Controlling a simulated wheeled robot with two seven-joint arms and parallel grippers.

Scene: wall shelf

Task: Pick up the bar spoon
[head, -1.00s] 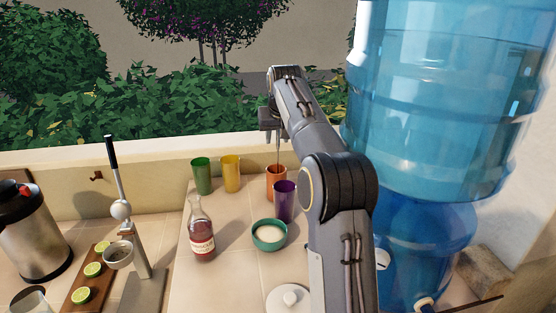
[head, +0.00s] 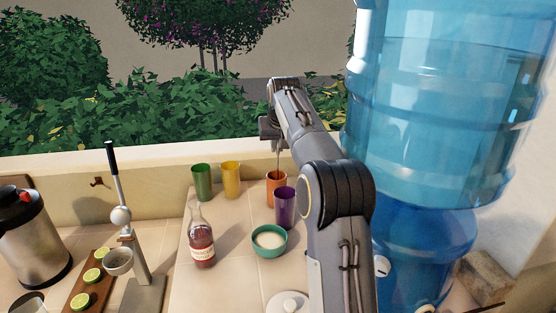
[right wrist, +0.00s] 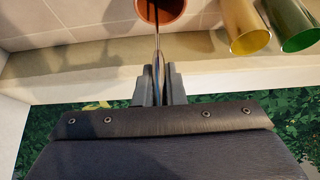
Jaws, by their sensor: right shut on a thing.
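The bar spoon (head: 279,161) is a thin metal rod standing roughly upright, its lower end inside the orange cup (head: 276,190). My right gripper (head: 269,130) is above this cup, shut on the spoon's upper part. In the right wrist view, the two fingers (right wrist: 158,88) close on the thin shaft (right wrist: 157,42), which runs towards the orange cup (right wrist: 160,10) at the top edge. The spoon's lower end is hidden in the cup. My left gripper does not show.
A purple cup (head: 285,210), yellow cup (head: 231,180) and green cup (head: 202,184) stand near the orange one. A bottle (head: 201,245), teal bowl (head: 269,240) and citrus press (head: 140,255) are nearer. A large blue water jug (head: 450,120) stands close right of my arm.

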